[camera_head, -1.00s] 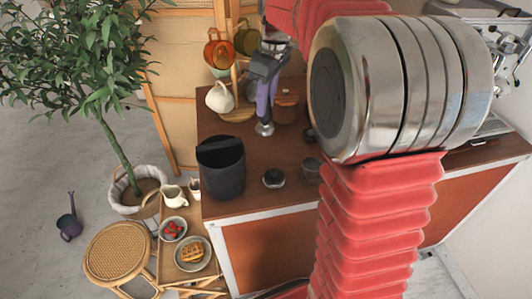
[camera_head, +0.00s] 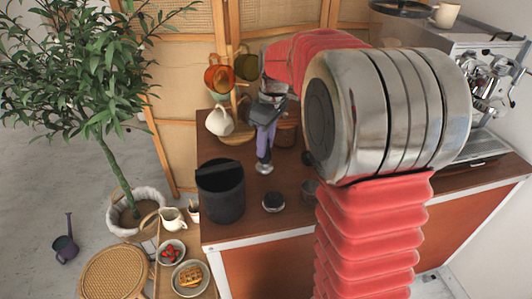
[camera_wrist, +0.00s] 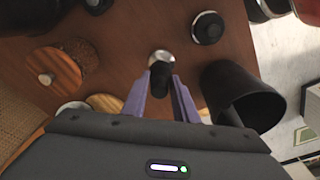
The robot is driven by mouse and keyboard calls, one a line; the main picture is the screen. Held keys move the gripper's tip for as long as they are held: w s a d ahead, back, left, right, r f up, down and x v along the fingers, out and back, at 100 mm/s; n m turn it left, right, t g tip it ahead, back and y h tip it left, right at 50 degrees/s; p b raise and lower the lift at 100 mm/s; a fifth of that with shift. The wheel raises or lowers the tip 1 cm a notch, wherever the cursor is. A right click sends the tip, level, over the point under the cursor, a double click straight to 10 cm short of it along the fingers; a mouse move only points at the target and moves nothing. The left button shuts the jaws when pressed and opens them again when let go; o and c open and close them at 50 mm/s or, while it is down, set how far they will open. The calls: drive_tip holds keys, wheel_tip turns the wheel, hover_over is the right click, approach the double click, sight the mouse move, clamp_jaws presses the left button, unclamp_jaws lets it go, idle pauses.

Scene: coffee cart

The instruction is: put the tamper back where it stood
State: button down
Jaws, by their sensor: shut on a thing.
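My gripper (camera_head: 264,150) points down over the wooden counter (camera_head: 245,228), left of my red arm. In the wrist view its two purple fingers (camera_wrist: 160,92) are shut on the black handle of the tamper (camera_wrist: 162,57). The tamper's round silver base also shows below the fingers in the head view (camera_head: 264,168). The tamper looks upright and low over the counter. I cannot tell whether its base touches the wood.
A black bin (camera_head: 220,200) stands close to the left, and a black puck-like tool (camera_head: 273,202) in front. Behind are a mug stand with a white mug (camera_head: 219,121) and a wooden-lidded jar (camera_head: 287,131). The espresso machine (camera_head: 490,85) is at right.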

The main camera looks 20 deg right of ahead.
sight(269, 155)
drive_tip(key=shift+f, duration=1.75)
drive_tip(key=shift+f, duration=0.1)
drive_tip(key=c, duration=1.4)
unclamp_jaws()
wheel_tip(269, 155, up, 12)
drive_tip(key=s, duration=0.1)
drive_tip(key=shift+d, duration=0.4)
drive_tip(key=shift+s, duration=0.15)
